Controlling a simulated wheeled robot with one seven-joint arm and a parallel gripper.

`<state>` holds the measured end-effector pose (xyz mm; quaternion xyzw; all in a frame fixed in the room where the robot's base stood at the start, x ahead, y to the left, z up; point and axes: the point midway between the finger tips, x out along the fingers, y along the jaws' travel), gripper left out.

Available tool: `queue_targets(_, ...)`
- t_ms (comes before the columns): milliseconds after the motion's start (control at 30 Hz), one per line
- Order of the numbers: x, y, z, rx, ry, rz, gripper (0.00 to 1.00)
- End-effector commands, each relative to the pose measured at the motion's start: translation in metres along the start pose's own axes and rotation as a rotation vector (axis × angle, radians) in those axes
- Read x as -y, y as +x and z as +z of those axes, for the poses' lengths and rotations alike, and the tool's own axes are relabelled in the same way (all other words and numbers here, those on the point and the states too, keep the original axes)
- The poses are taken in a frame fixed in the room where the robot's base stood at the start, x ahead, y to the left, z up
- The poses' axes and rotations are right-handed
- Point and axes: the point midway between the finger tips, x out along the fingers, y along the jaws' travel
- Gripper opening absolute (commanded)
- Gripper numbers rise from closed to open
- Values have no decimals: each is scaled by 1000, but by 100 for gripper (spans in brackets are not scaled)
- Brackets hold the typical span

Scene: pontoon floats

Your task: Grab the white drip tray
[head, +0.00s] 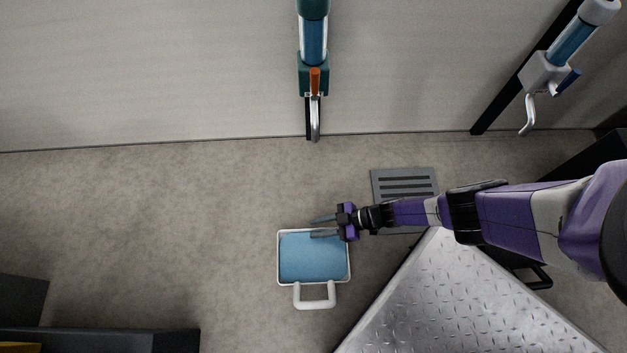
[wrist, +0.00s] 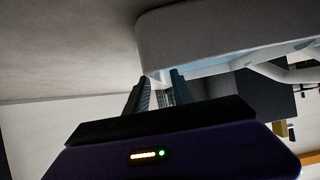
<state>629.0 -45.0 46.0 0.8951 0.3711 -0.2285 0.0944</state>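The white drip tray (head: 314,304) lies on the floor in the head view, with a white rim, a blue inside and a loop handle toward the bottom of the picture. My gripper (head: 321,227) reaches in from the right at the tray's far edge. Its two fingers are apart; one shows over the blue inside and the other just beyond the rim. In the wrist view, the tray's pale wall (wrist: 215,35) fills the upper right, and my gripper (wrist: 160,85) has a gap between its fingers close to that wall. Contact cannot be told.
A grey slotted floor drain (head: 404,180) lies partly under my arm. A metal tread plate (head: 465,300) is at lower right. A teal and blue wall fixture (head: 313,70) and a grey one (head: 545,73) hang above. Open floor (head: 150,220) is to the left.

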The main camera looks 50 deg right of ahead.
Motion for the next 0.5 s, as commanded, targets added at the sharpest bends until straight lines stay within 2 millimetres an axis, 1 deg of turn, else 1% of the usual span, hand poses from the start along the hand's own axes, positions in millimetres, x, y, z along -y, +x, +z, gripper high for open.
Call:
queue_targets(33,0,5,2,1,-1,-1,29)
queue_targets(100,0,8,1,2,-1,0,29)
queue_targets(333,0,8,0,1,0,1,29)
queue_targets(367,0,8,0,1,0,1,25)
queue_targets(400,0,8,0,1,0,1,17)
queue_targets(500,0,8,0,1,0,1,0)
